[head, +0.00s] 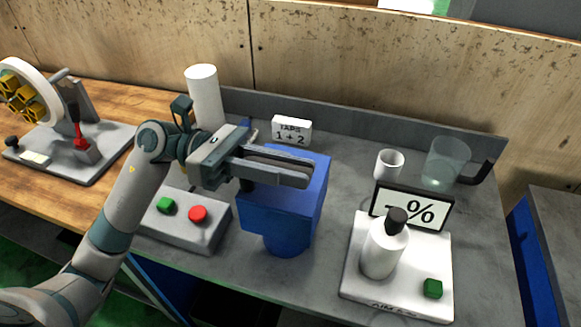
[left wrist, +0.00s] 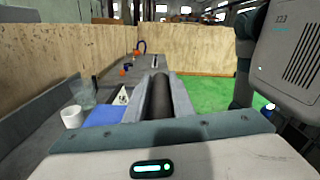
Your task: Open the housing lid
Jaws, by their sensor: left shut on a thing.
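The blue housing (head: 285,210) stands on the grey worktop in the middle of the head view. Its flat blue top also shows in the left wrist view (left wrist: 104,115). My left gripper (head: 300,175) lies across the front of the housing's top and hides part of it. It is shut on a dark round bar (left wrist: 160,97), which lies lengthwise between the fingers in the left wrist view and looks like the lid's handle. In the head view the bar is mostly hidden by the fingers. I cannot tell whether the lid is raised. My right gripper is not in view.
A button box (head: 185,220) with green and red buttons sits left of the housing. A white cylinder (head: 204,97) and a small label block (head: 291,130) stand behind. A scale (head: 355,285) with a bottle (head: 384,250), a white cup (head: 388,165) and a clear jug (head: 446,160) stand right.

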